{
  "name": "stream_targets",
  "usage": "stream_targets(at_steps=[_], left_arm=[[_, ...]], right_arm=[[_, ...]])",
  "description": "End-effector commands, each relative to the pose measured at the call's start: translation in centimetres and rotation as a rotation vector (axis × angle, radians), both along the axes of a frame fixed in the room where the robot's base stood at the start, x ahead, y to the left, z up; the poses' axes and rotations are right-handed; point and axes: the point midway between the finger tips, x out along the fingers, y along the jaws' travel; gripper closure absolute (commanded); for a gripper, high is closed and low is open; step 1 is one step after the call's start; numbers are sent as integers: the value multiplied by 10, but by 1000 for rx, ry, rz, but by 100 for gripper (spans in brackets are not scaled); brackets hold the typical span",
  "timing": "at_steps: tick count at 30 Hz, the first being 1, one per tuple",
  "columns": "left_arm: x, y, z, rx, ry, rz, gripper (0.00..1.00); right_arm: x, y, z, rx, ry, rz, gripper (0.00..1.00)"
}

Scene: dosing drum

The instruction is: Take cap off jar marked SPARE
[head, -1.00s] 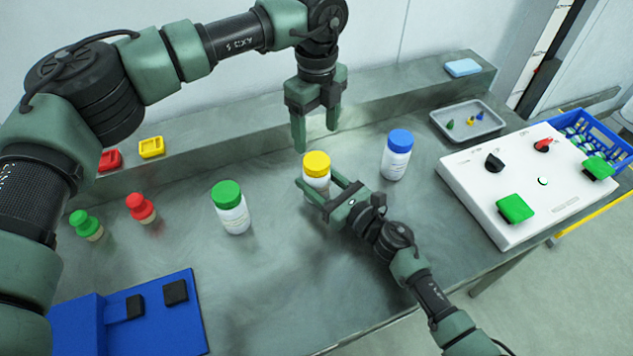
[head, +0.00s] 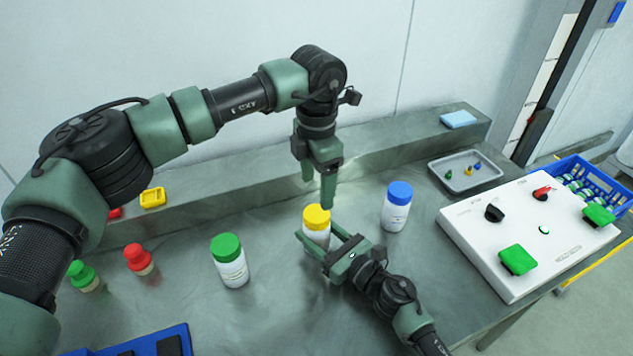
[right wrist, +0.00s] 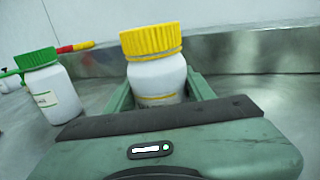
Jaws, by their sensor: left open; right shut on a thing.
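A white jar with a yellow cap (head: 317,217) stands upright on the steel bench. My right gripper (head: 318,238) is shut on this jar's white body, one finger on each side, below the cap; the right wrist view also shows the jar (right wrist: 158,77) between the fingers. My left gripper (head: 318,191) is open, pointing down just above the yellow cap, and empty. A green-capped white jar (head: 230,261) stands to the left and a blue-capped white jar (head: 396,207) to the right. The label lettering is too small to read, so I cannot tell which jar is marked SPARE.
Small red-topped (head: 139,259) and green-topped (head: 83,275) bottles stand at left. A grey tray (head: 437,176) holds small coloured pieces. A white control box (head: 530,225) with knobs and green switches is at right, a blue crate (head: 570,163) beyond it. A raised ledge runs behind the jars.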

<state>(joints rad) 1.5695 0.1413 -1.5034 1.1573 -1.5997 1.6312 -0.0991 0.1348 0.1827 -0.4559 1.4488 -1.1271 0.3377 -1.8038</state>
Motion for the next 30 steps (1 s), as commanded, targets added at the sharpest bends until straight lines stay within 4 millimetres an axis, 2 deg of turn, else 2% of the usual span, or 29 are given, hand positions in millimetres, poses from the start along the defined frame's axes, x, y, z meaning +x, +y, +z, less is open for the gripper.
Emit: stream_targets(at_steps=[21,27,30], left_arm=[[0,0,0,-1,0,-1716,30],[0,1,0,0,1,-2129,30],[0,1,0,0,1,-2271,30]], right_arm=[[0,0,0,0,0,0,100],[0,0,0,0,0,0,100],[0,0,0,0,0,0,100]])
